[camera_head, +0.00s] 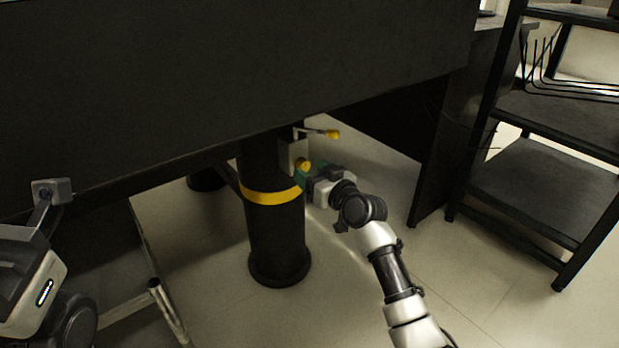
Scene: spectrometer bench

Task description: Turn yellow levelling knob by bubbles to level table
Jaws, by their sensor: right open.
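The yellow levelling knob (304,165) sits on a grey bracket at the upper part of the table's black leg (277,232). My right gripper (306,180) is open, with its green-tipped fingers close by the knob on its lower right side. I cannot tell whether they touch it. Above the knob, a lever with a yellow tip (332,134) sticks out to the right. The table (230,80) shows as a large dark side panel; its top and the bubbles are not in view. My left gripper is not in view; only part of that arm shows at the lower left.
A black shelf rack (545,185) stands at the right. A dark upright panel (440,150) is left of it. A metal tube frame (165,305) stands on the floor at the lower left. The pale floor right of the leg is clear around my right arm.

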